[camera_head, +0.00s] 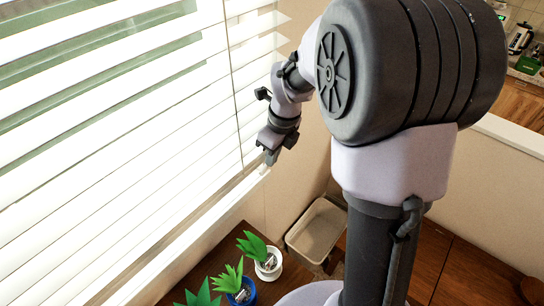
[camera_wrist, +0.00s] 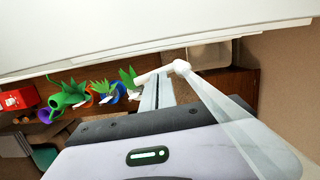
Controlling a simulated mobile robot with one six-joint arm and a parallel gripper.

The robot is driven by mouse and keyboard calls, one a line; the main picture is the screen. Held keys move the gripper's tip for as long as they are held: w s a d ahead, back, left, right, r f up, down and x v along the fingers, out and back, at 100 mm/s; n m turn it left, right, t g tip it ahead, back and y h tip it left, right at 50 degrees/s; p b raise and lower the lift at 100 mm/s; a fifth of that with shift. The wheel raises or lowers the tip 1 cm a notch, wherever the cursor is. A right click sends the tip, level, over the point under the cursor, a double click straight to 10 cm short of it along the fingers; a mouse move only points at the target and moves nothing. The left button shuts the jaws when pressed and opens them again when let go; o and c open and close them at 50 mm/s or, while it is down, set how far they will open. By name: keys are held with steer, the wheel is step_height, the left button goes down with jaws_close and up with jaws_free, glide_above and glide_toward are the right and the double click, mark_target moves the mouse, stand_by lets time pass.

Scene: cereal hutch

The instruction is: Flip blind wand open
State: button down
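The window blind (camera_head: 120,130) fills the left of the head view with its tilted white slats. A thin cord or wand (camera_head: 238,110) hangs in front of its right part. In the wrist view a translucent bar (camera_wrist: 240,125), apparently the wand, runs from a white knob (camera_wrist: 181,67) to the lower right, close to the camera. My gripper (camera_head: 269,158) is low by the blind's right end. In the wrist view its fingers (camera_wrist: 160,80) lie side by side with only a thin dark line between them. The tips are beside the knob; I cannot tell whether they touch it.
Potted plants (camera_head: 268,262) stand on the wooden surface below the blind. An empty pale tray (camera_head: 318,230) lies to their right, near the wall corner. A red box (camera_wrist: 18,99) and a green watering can (camera_wrist: 66,96) show at left in the wrist view.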

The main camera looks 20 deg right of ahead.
step_height(320, 180, up, 17)
steer(key=s+d+p, duration=0.1)
steer(key=s+p, duration=0.1)
steer(key=p, duration=0.1)
steer(key=shift+s+d, duration=0.15)
steer(key=shift+s, duration=0.25)
steer(key=shift+r, duration=0.1)
